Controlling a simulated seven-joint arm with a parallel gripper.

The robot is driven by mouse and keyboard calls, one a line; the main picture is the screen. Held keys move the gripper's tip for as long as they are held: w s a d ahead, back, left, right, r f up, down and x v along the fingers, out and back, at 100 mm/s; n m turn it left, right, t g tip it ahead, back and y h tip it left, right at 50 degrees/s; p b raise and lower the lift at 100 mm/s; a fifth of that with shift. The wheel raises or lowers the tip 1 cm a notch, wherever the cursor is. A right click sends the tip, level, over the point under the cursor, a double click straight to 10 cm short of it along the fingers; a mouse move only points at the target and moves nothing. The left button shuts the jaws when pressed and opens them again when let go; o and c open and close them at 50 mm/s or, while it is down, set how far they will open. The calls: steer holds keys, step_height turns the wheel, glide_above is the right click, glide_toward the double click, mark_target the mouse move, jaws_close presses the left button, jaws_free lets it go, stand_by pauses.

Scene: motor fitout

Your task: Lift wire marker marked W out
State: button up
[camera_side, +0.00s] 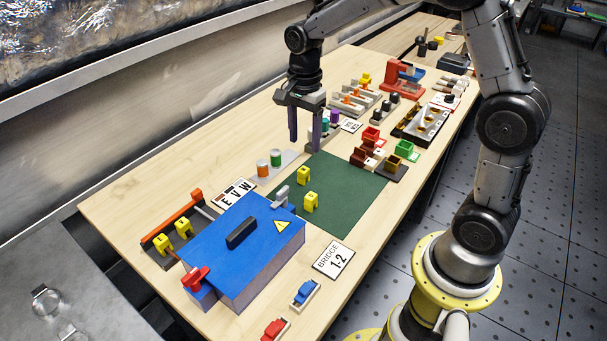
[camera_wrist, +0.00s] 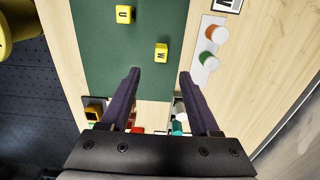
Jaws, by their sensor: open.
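Two yellow wire markers stand on the green mat (camera_side: 345,185). The one nearer my gripper (camera_side: 303,175) appears to read W in the wrist view (camera_wrist: 162,52), though the letter is small. The other marker (camera_side: 311,201) appears to read U in the wrist view (camera_wrist: 124,14). My gripper (camera_side: 305,145) is open and empty, fingers pointing down, above the far-left part of the mat. In the wrist view the open fingertips (camera_wrist: 160,73) straddle a spot just short of the W marker, touching nothing.
A blue box (camera_side: 255,235) with a black handle stands in front of the mat. Two more yellow markers (camera_side: 173,236) sit by an orange bar at left. A plate with orange and green pegs (camera_side: 270,163) lies left of the mat. Small red, brown and green boxes (camera_side: 380,155) stand to the right.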

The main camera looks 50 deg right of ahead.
mark_target(304, 169)
step_height(304, 169, down, 8)
steer(key=shift+d+f, duration=0.1)
steer(key=shift+f, duration=0.15)
stand_by(0.4)
jaws_close()
